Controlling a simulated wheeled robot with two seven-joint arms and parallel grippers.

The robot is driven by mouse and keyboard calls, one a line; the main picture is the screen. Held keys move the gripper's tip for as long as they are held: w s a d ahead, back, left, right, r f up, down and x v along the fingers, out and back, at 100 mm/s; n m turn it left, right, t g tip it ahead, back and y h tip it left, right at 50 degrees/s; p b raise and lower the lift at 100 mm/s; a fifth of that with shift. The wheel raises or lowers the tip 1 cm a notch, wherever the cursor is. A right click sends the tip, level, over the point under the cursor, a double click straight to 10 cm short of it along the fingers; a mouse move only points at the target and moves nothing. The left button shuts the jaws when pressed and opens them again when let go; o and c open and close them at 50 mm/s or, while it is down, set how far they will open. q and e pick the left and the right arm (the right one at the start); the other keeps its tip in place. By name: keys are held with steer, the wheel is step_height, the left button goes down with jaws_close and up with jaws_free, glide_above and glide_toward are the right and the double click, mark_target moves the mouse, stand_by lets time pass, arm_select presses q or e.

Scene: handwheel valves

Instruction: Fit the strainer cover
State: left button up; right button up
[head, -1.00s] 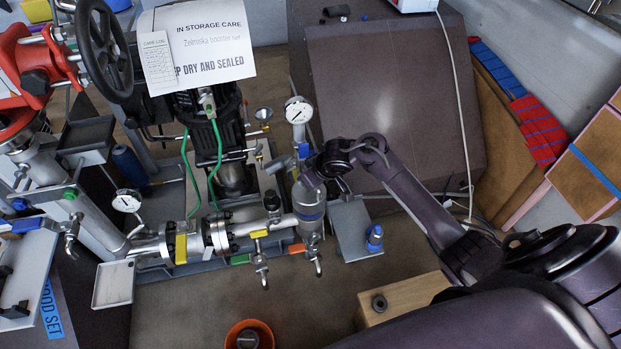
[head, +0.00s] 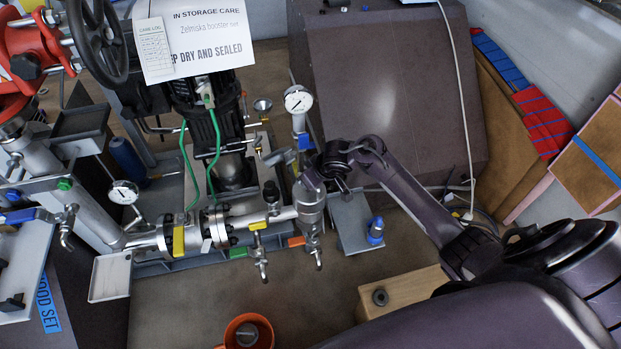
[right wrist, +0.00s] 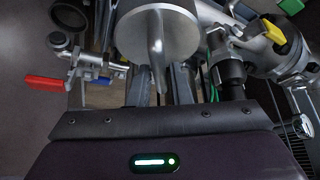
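The strainer cover (right wrist: 140,38) is a round grey metal disc with a narrow fin in the right wrist view. My right gripper (right wrist: 162,80) has a finger on each side of the fin's end and appears shut on it. In the head view my right gripper (head: 340,181) is beside the upper part of the upright metal strainer body (head: 311,215). The arm partly hides the top of that body. Whether the cover touches the body cannot be told. My left gripper is not in view.
A pressure gauge (head: 298,100) rises just behind the strainer. Yellow (head: 258,225) and orange (head: 296,241) valve levers are close by. A blue-capped bottle (head: 375,231) stands on a grey plate to the right. An orange bucket (head: 263,322) and a wooden block (head: 405,290) are nearer.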

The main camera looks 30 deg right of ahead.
steer(key=o, duration=0.4)
steer(key=shift+c, duration=0.2)
steer(key=p+v, duration=0.3)
steer(key=v, duration=0.3)
steer(key=shift+r, duration=0.3)
steer(key=shift+s+d+r, duration=0.1)
steer(key=shift+s+r, duration=0.3)
steer(key=shift+r, duration=0.2)
